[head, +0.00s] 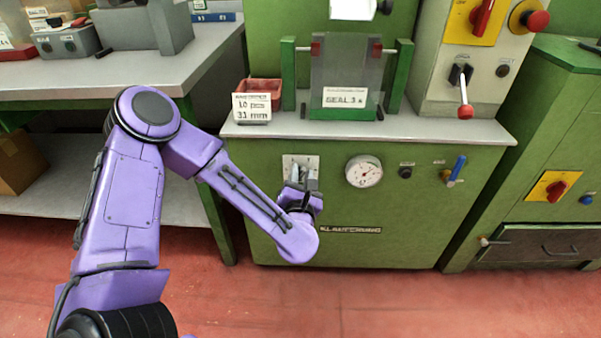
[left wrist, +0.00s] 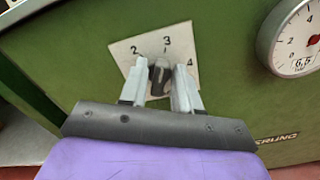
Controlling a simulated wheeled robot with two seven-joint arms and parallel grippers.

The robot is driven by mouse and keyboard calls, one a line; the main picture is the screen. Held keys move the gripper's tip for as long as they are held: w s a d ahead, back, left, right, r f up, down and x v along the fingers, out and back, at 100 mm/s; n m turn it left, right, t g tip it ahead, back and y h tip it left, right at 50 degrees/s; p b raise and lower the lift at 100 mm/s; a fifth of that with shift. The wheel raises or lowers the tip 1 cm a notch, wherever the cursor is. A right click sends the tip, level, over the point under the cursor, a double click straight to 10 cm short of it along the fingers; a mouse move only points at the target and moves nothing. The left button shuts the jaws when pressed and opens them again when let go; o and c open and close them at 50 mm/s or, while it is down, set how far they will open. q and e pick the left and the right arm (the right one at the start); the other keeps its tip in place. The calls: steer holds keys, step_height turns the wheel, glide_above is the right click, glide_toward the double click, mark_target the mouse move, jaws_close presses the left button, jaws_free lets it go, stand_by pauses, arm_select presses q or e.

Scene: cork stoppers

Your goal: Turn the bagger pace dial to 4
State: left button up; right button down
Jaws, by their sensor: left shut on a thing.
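The pace dial is a dark knob (left wrist: 158,76) on a white plate (left wrist: 127,52) on the green machine front. My left gripper (left wrist: 160,88) is shut on the knob, one pale finger on each side. In the head view the plate (head: 290,160) shows behind my left gripper (head: 304,176), which mostly hides the knob. My right gripper is in neither view.
Right of the dial are a round gauge (head: 364,171), a black knob (head: 405,172) and a blue-handled lever (head: 457,169). Above, the machine's ledge (head: 420,130) holds a red tray (head: 262,92) and a card (head: 251,107). A grey table (head: 150,78) stands at the left.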

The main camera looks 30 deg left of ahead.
arm_select(q)
steer(key=m+p, duration=0.1)
steer(key=m, duration=0.2)
steer(key=shift+d+m+p, duration=0.15)
steer(key=shift+m+p, duration=0.15)
steer(key=shift+m, duration=0.1)
steer(key=m+p, duration=0.1)
steer(key=m, duration=0.2)
steer(key=shift+m+p, duration=0.3)
steer(key=shift+p, duration=0.05)
steer(key=m, duration=0.1)
steer(key=m+p, duration=0.1)
steer(key=m, duration=0.1)
steer(key=m+p, duration=0.1)
steer(key=m, duration=0.1)
steer(key=shift+f, duration=0.3)
steer(key=shift+m, duration=0.3)
steer(key=o, duration=0.7)
steer(key=shift+o, duration=0.2)
steer(key=p+v, duration=0.1)
steer(key=v, duration=0.9)
steer(key=shift+s+p, duration=0.25)
steer(key=shift+p, duration=0.05)
steer(key=shift+d, duration=0.15)
